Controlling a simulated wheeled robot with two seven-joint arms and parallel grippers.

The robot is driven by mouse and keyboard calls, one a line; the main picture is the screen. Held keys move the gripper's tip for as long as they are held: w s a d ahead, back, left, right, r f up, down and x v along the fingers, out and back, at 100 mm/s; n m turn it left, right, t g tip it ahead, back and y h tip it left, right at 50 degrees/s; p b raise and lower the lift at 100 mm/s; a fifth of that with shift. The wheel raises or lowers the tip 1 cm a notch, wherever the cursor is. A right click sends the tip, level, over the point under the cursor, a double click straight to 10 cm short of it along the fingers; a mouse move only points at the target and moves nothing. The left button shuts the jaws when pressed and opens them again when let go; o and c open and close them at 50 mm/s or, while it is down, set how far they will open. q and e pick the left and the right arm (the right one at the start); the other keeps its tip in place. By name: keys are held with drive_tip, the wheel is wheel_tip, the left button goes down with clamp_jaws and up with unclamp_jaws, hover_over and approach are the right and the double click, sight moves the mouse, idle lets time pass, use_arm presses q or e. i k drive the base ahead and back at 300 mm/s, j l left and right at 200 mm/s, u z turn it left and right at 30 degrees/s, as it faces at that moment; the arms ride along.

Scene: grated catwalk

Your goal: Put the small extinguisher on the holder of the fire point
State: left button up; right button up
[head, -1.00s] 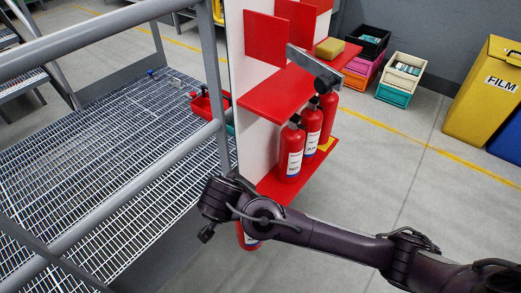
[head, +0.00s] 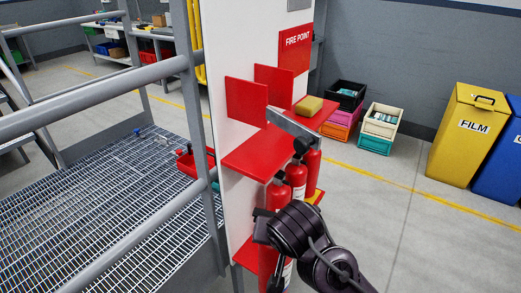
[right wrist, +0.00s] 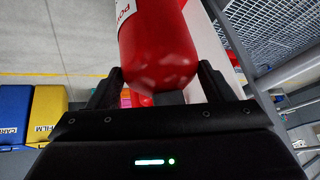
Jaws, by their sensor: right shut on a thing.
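The fire point (head: 222,125) is a white upright panel with red shelves and a sign. Several red extinguishers (head: 297,174) with black tops stand in a row at its lower red shelf (head: 245,251), which is mostly hidden by my arm. My right gripper (head: 264,228) is in front of this shelf. It is shut on a red extinguisher, whose body (head: 267,262) shows below it. In the right wrist view this extinguisher (right wrist: 158,45) sits between the two fingers, with part of a white label visible. I cannot tell whether it touches the shelf. My left gripper is out of view.
A grey bar (head: 290,124) and a yellow block (head: 309,106) are on the upper red shelf (head: 255,155). A grey railing (head: 105,118) and grated catwalk (head: 90,210) are on the left. Crates (head: 378,130) and a yellow FILM bin (head: 467,135) stand behind.

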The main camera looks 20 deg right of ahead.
sight(262, 147)
drive_tip(key=k+j+u, duration=0.15)
drive_tip(key=k+u, duration=0.3)
drive_tip(key=k, duration=0.65)
